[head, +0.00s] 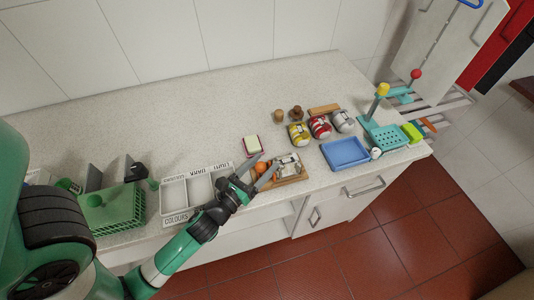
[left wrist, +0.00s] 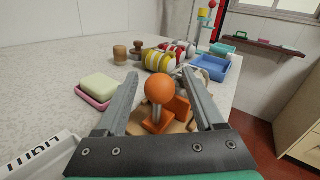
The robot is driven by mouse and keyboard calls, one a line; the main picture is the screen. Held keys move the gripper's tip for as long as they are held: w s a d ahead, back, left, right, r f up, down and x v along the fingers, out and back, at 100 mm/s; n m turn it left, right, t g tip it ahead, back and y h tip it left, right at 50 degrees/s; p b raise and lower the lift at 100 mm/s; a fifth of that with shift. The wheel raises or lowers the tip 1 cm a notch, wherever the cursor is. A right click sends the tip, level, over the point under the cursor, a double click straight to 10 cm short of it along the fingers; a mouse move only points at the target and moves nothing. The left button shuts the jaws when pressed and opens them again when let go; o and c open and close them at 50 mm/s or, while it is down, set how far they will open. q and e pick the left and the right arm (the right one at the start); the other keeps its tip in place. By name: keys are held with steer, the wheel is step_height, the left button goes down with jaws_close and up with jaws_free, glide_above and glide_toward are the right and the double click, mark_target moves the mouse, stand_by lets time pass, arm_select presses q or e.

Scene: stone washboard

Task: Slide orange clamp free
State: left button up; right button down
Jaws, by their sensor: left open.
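The orange clamp (left wrist: 160,92) has a round orange ball on top and a lower orange body. It sits on a wooden board (left wrist: 184,126) with grey metal parts behind it. In the head view the orange ball (head: 260,167) shows at the board's left side, close to my fingers. My left gripper (head: 263,174) is open, its two fingers on either side of the clamp. In the left wrist view the fingers (left wrist: 160,85) flank the ball with gaps on both sides. My right gripper is not in view.
A soap on a pink dish (head: 252,146) lies just behind the board. Striped cans (head: 320,127) and a blue tray (head: 346,153) stand to the right. A white labelled sorting box (head: 175,192) and a green basket (head: 112,210) are to the left. The counter's back is clear.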

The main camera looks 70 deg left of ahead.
arm_select(q)
steer(key=shift+x, duration=1.05)
jaws_close()
stand_by(0.6)
